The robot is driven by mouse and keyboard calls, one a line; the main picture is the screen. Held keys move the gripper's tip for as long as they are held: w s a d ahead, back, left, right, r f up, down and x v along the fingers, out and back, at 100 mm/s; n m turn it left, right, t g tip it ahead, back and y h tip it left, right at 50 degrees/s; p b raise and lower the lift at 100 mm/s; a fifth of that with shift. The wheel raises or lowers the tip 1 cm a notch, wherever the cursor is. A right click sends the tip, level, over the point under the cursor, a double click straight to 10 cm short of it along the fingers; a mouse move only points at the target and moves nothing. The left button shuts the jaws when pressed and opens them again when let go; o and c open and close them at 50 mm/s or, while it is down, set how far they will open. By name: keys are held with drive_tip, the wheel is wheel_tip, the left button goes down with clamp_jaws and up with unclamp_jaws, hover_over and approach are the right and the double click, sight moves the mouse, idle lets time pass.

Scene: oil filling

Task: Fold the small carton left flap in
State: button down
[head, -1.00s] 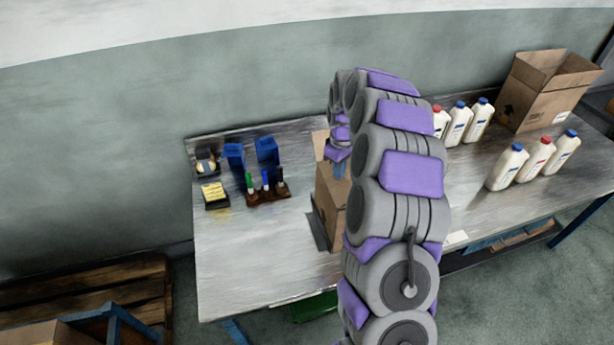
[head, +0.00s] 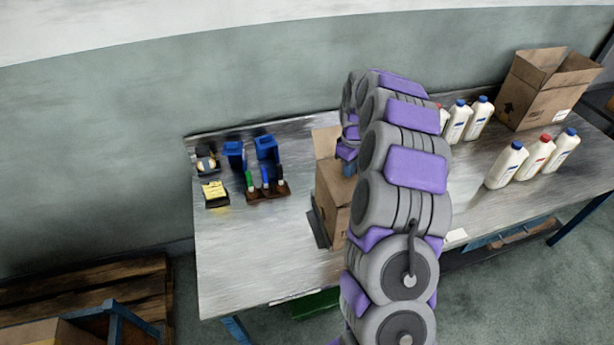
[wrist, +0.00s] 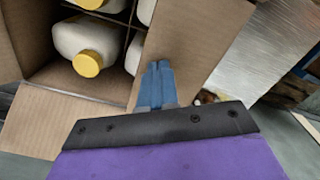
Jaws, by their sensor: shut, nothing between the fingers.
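The small brown carton (head: 328,192) stands on the metal table, partly hidden behind my arm in the head view. In the wrist view it holds white bottles with yellow caps (wrist: 87,63) between dividers. One flap (wrist: 200,38) lies along the carton's right side in that view, beneath my fingertips. Another flap (wrist: 48,125) spreads outward at the lower left. My gripper (wrist: 158,66) is shut and empty, its blue fingers over the right-hand flap; I cannot tell whether they touch it. In the head view my gripper (head: 348,167) is at the carton's top, partly hidden by my arm.
A pen rack (head: 267,190), blue bins (head: 267,148) and a yellow note pad (head: 214,190) are at the table's left. White bottles (head: 507,165) and a larger open carton (head: 545,90) are at the right. The front left tabletop is clear.

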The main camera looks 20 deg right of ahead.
drive_tip(key=shift+f, duration=0.65)
wheel_tip(320, 180, up, 11)
drive_tip(key=p, duration=0.3)
idle(0.3)
